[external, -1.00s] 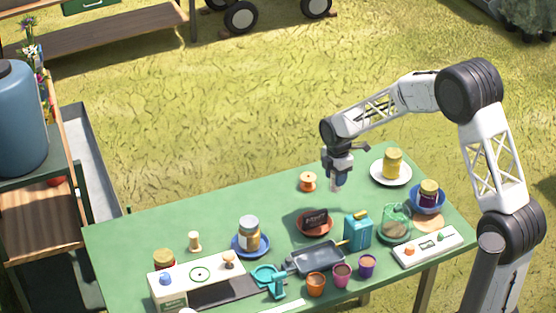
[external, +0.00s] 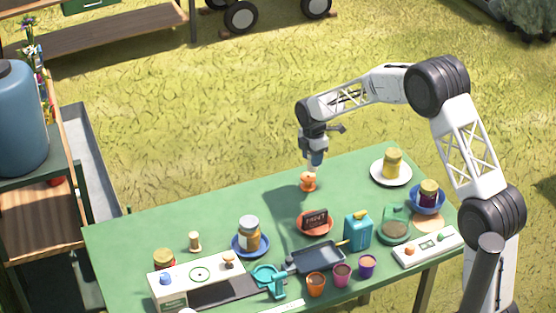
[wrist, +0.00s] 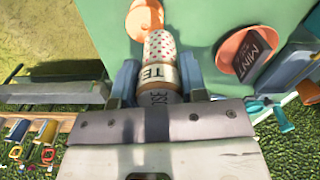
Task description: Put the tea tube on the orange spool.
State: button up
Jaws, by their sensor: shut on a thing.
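My gripper (external: 316,163) is shut on the tea tube (wrist: 161,58), a tube with red dots and a "TE" label. The tube sits between the two fingers in the wrist view and is largely hidden by the gripper in the external view. The orange spool (external: 308,182) stands on the green table's back part, right below my gripper. In the wrist view the spool (wrist: 128,30) shows just past the tube's far end, partly covered by it. I cannot tell whether tube and spool touch.
A mint sign on a terracotta saucer (external: 314,230) stands in front of the spool. A white plate (external: 378,178) with a yellow jar is to the right. A blue saucer (external: 236,248) with a jar is front left. The table (external: 205,215) left of the spool is clear.

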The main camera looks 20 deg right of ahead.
jog(key=shift+w+a+f, duration=0.1)
jog(key=shift+w, duration=0.95)
jog(key=shift+f, duration=1.75)
jog(key=shift+f, duration=0.1)
jog(key=o, duration=0.9)
notch_tip(320, 180, up, 12)
jog(key=shift+r, duration=0.1)
